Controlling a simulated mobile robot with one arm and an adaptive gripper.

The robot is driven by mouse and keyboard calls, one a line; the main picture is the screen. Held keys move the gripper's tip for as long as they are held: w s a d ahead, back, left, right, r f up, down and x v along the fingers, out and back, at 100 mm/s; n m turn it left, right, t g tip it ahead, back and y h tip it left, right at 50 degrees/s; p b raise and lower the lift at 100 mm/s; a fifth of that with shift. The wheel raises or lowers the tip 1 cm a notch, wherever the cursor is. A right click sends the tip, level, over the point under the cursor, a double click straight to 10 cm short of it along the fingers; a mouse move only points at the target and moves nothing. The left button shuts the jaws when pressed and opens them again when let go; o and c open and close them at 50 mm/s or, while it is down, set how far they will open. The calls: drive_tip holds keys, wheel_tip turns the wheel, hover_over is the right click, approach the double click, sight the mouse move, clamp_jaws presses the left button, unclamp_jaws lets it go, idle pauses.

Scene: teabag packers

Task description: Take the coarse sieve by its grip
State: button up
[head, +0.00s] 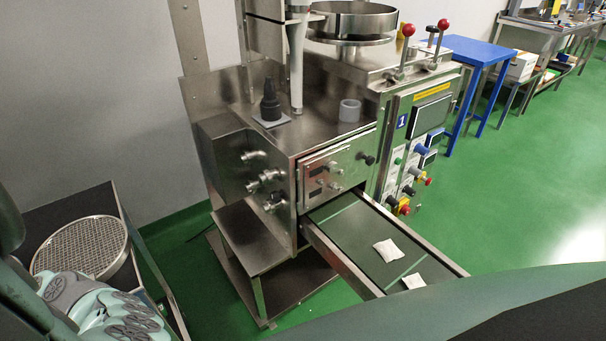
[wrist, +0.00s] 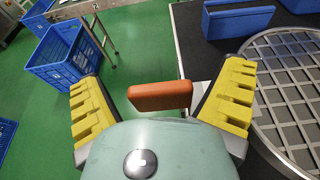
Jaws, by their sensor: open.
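The coarse sieve is a round metal frame with a wide mesh (wrist: 290,95), cut off at the right of the wrist view. Its orange grip (wrist: 160,96) sticks out to the left from the rim on a metal bracket. My gripper (wrist: 162,78) has yellow ridged fingers and is open, one on each side of the orange grip. The grip appears between them, unheld; I cannot tell how far below it lies. In the head view the sieve (head: 82,245) is at the left, with my arm in front of it and the grip and fingers hidden.
The sieve is on a dark-topped surface (wrist: 195,45). Blue crates (wrist: 62,55) stand on the green floor.

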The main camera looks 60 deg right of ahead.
drive_tip(key=shift+w+a+f, duration=0.1)
drive_tip(key=shift+a+f, duration=0.1)
drive_tip(key=shift+a, duration=0.15)
drive_tip(key=c, duration=1.6)
